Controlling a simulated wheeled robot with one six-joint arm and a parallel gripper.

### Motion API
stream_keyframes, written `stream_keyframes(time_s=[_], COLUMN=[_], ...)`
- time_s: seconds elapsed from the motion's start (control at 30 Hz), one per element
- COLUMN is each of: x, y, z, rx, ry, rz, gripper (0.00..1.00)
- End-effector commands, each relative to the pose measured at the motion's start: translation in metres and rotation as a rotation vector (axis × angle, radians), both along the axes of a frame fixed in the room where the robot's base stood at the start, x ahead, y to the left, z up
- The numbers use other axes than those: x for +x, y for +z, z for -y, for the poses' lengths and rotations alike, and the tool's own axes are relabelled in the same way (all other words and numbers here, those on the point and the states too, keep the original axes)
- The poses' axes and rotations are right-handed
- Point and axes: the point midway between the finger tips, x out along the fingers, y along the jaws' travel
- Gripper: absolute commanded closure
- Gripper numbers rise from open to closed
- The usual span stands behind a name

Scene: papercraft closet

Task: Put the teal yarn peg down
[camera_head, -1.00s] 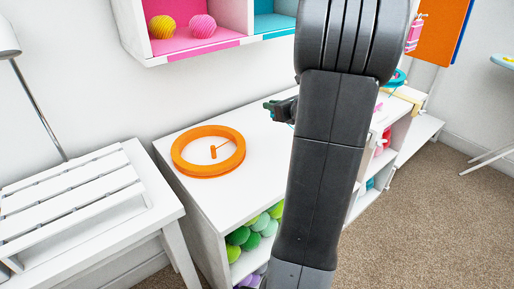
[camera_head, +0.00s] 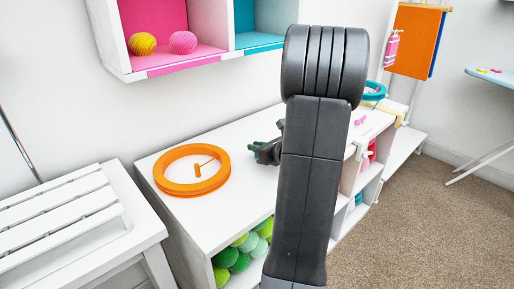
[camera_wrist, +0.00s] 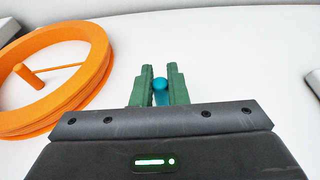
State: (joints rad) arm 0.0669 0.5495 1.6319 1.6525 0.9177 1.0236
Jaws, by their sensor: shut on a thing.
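The teal yarn peg (camera_wrist: 160,88) shows in the wrist view between the two green fingers of my gripper (camera_wrist: 159,90). My gripper is shut on it, over the white top of the low cabinet. Whether the peg touches the cabinet top I cannot tell. In the head view my gripper (camera_head: 264,150) is at the left of my dark arm, to the right of the orange ring; the peg cannot be made out there.
An orange ring tray (camera_head: 190,188) with an orange peg (camera_head: 197,170) inside stands on the white cabinet top (camera_head: 225,133), left of my gripper. It also fills the left of the wrist view (camera_wrist: 92,88). A teal ring (camera_head: 374,90) stands farther right. A white slatted bench (camera_head: 60,215) is at left.

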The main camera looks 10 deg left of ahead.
Motion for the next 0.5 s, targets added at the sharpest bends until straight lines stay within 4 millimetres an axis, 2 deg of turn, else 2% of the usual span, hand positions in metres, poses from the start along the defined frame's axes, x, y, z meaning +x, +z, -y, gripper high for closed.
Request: stream_keyframes(time_s=[0.07,0.1,0.17,0.5], x=[0.0,0.0,0.0,0.0], y=[-0.0045,-0.0026,-0.0025,-0.0002], z=[0.0,0.0,0.0,0.0], rx=[0.001,0.0,0.0,0.0], ry=[0.0,0.0,0.0,0.0], rz=[-0.001,0.0,0.0,0.0], gripper=[1.0,0.79,0.67,0.65])
